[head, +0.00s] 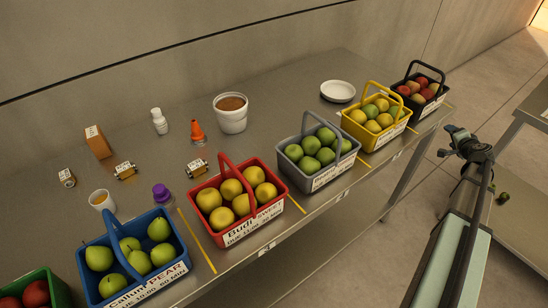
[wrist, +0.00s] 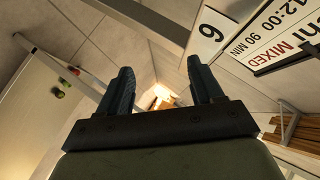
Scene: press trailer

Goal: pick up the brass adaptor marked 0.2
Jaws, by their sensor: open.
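Three small brass adaptors with white labels lie on the steel table's left half in the head view: one at the far left (head: 67,178), one right of it (head: 125,170), and one behind the red basket (head: 197,167). Their markings are too small to read, so I cannot tell which is 0.2. My gripper (head: 446,141) is off the table's right end, far from all three. Its two dark fingers also show in the wrist view (wrist: 162,84), apart with nothing between them. No adaptor shows in the wrist view.
Fruit baskets line the front edge: blue (head: 178,238), red (head: 284,208), grey (head: 283,168), yellow (head: 348,128) and black (head: 424,112). Near the adaptors are a cardboard box (head: 98,142), white bottle (head: 159,122), orange cone-shaped item (head: 197,131), purple item (head: 161,194), cup (head: 101,200) and tub (head: 231,119).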

